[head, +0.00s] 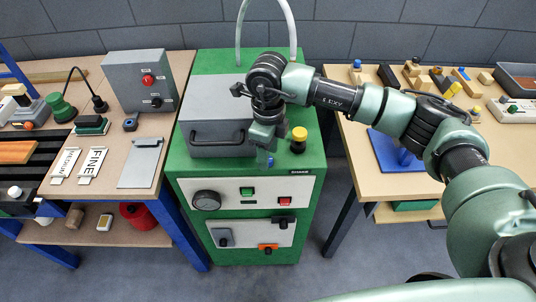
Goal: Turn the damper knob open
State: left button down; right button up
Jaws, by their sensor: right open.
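A green machine cabinet (185,150) stands in the middle. On its top, to the right, is a black knob-like part with a yellow cap (299,134). The lower front panel carries a black knob (283,222), an orange piece with a dark knob (268,248) and a grey switch-like part (222,237). No label shows which one is the damper knob. My right gripper (264,158) is open and points down at the cabinet's front top edge, left of the yellow-capped part and apart from it. My left gripper is not in view.
A grey lidded box (208,105) with a handle sits on the cabinet beside my right gripper. The upper front panel has a gauge (206,200), a green button (247,191) and a red button (285,201). Cluttered tables stand left and right; floor shows between.

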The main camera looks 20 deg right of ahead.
notch_tip(320, 180, up, 6)
jog(key=shift+f+b, duration=0.25)
jog(key=shift+b, duration=0.6)
jog(key=shift+r, duration=0.65)
jog(key=shift+f, duration=0.1)
